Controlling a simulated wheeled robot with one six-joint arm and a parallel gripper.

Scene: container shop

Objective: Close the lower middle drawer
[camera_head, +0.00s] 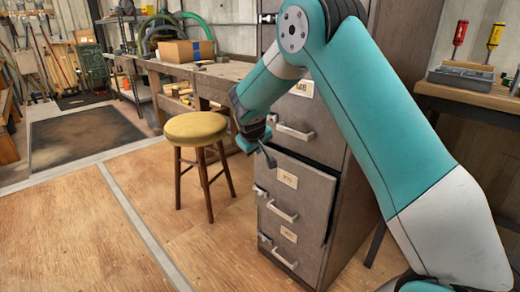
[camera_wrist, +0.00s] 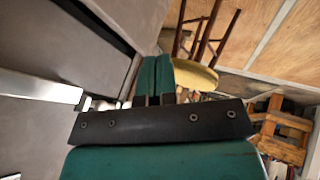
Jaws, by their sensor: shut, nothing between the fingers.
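The grey metal filing cabinet (camera_head: 345,215) stands in the middle of the head view. Its lower middle drawer (camera_head: 278,190), with a label and a pale handle (camera_head: 283,211), sticks out slightly, with a dark gap along its top and right edges.
A yellow-topped stool (camera_head: 195,128) stands left of the cabinet, close to my gripper. A workbench (camera_head: 225,72) with a cardboard box (camera_head: 185,51) is behind it. Another bench (camera_head: 470,95) with tools is at right. The wooden floor at front left is clear.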

